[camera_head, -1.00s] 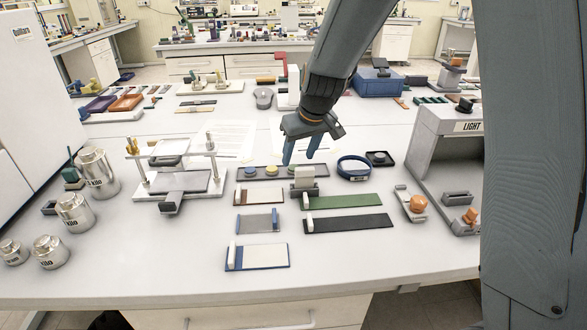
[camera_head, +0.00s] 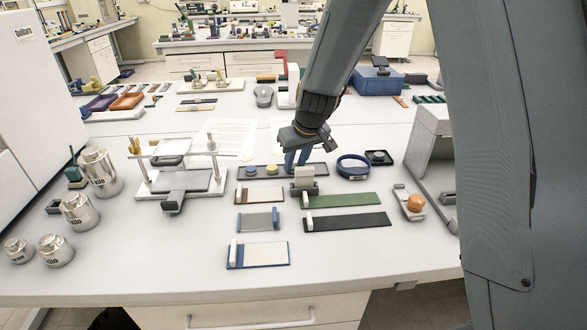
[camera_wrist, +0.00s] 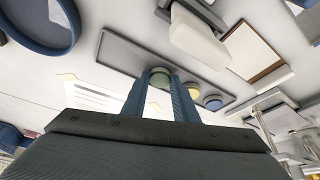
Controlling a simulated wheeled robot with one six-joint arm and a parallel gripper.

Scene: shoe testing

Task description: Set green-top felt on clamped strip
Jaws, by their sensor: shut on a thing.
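The green-top felt (camera_wrist: 159,78) is a small round piece between my fingers in the wrist view. My gripper (camera_head: 296,166) is shut on it, low over the long grey tray (camera_head: 318,169); the wrist view also shows the gripper (camera_wrist: 161,76). I cannot tell whether the felt still touches the tray. A yellow-top felt (camera_head: 272,170) and a blue-top felt (camera_head: 251,171) sit in the tray to the left. A post fixture (camera_head: 142,189) at left holds a grey plate (camera_head: 194,180). I cannot make out which strip is clamped.
A grey block with a white top (camera_head: 304,176) stands close in front of the gripper. A green strip (camera_head: 345,200), a black strip (camera_head: 350,221) and a blue-edged plate (camera_head: 262,256) lie nearer. A blue ring (camera_head: 352,168) is to the right. Metal weights (camera_head: 80,211) stand left.

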